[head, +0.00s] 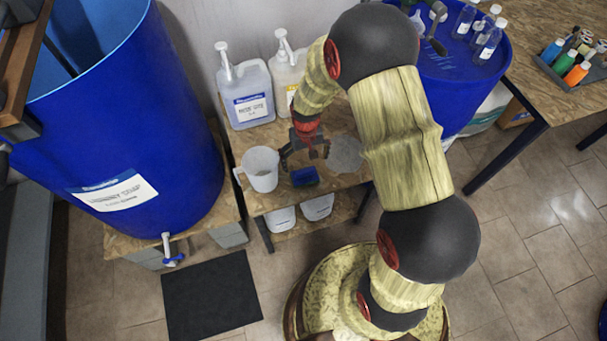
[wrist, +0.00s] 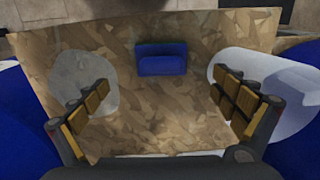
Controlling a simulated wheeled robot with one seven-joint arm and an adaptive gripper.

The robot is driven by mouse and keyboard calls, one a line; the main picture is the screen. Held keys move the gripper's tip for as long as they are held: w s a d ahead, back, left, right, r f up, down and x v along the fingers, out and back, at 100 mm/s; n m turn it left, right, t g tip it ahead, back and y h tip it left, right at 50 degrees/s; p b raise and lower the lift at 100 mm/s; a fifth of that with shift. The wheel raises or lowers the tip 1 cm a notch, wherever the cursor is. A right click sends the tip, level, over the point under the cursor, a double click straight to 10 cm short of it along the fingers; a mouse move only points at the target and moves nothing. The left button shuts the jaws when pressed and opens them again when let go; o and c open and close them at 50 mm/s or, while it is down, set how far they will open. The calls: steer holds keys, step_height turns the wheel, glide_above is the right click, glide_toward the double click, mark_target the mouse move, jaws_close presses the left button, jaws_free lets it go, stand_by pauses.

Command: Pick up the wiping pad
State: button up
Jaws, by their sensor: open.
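The wiping pad, a small blue block (head: 304,177), lies near the front edge of a small wooden table (head: 247,201). In the wrist view the blue pad (wrist: 161,60) lies flat on the wood, beyond my fingertips, roughly centred between them left to right. My gripper (head: 305,155) hangs above the table behind the pad, apart from it. In the wrist view my gripper (wrist: 166,98) has its two padded fingers spread wide with only bare wood between them. The gripper is open and empty.
A white jug (head: 261,168) stands left of the pad. A pale translucent round item (head: 345,153) is to its right. Two pump bottles (head: 247,92) (head: 287,70) stand behind. Large blue drums (head: 150,110) (head: 455,82) flank the table.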

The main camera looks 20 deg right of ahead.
mark_target(305, 171)
step_height(305, 171, down, 10)
steer(key=b, duration=0.4)
steer(key=shift+w+a+r, duration=0.1)
steer(key=shift+w+a, duration=0.05)
steer(key=shift+r, duration=0.1)
steer(key=shift+c, duration=1.2)
steer(key=c, duration=1)
